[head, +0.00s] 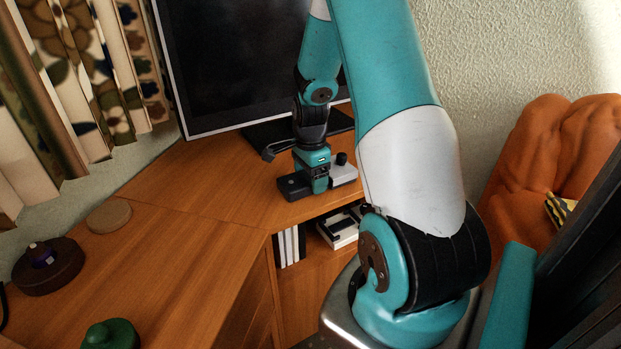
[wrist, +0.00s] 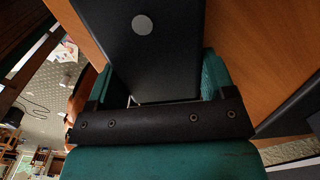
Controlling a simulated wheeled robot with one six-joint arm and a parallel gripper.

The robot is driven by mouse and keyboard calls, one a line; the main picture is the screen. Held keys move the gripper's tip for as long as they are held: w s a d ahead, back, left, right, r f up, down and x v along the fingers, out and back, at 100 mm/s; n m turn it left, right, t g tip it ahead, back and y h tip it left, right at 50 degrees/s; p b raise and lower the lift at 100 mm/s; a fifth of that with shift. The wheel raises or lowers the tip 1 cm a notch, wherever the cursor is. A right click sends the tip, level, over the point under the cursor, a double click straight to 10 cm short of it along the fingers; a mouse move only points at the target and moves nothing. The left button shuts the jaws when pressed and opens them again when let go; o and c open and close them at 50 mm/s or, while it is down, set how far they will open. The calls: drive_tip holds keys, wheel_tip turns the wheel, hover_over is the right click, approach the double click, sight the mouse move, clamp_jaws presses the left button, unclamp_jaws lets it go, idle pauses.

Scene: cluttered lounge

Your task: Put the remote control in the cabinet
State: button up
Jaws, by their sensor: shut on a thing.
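The remote control (wrist: 150,50), a dark flat slab with a round grey button, lies between the two teal fingers of my gripper (wrist: 158,82) in the wrist view. The gripper is shut on it. In the head view my gripper (head: 314,186) points down at the wooden cabinet top, in front of the screen; a dark slab end (head: 293,187) shows at its left, seemingly the remote. Whether the remote touches the top is unclear. The wooden cabinet (head: 215,245) has an open shelf compartment (head: 300,272) below the top, partly hidden by my arm.
A grey device with a black knob (head: 344,171) is close right of the gripper. A large screen (head: 235,60) stands behind. White books (head: 289,246) and a white-and-black item (head: 338,230) are on the shelf. A green object (head: 110,334) and brown round object (head: 47,266) are at left.

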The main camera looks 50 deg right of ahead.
drive_tip(key=shift+f, duration=0.2)
drive_tip(key=o, duration=1)
wheel_tip(320, 180, up, 12)
drive_tip(key=r+p, duration=0.1)
drive_tip(key=p, duration=0.1)
drive_tip(key=a+r+n+t+y, duration=0.1)
drive_tip(key=a+r+n, duration=0.2)
drive_tip(key=a+n, duration=0.5)
drive_tip(key=a+r+n+y, duration=0.15)
drive_tip(key=a+n, duration=0.35)
drive_tip(key=a, duration=0.7)
drive_tip(key=s+a+r+n, duration=0.1)
drive_tip(key=s+a+n, duration=0.4)
drive_tip(key=s+a+r+n+y, duration=0.1)
drive_tip(key=s+a+n, duration=0.3)
drive_tip(key=a+n, duration=0.2)
drive_tip(key=s+a+r+n+g, duration=0.1)
drive_tip(key=s+a+r+n, duration=0.1)
drive_tip(key=s+a+n, duration=0.3)
drive_tip(key=shift+s+a+n+y, duration=0.3)
drive_tip(key=shift+s+a+y, duration=0.05)
drive_tip(key=shift+a, duration=0.2)
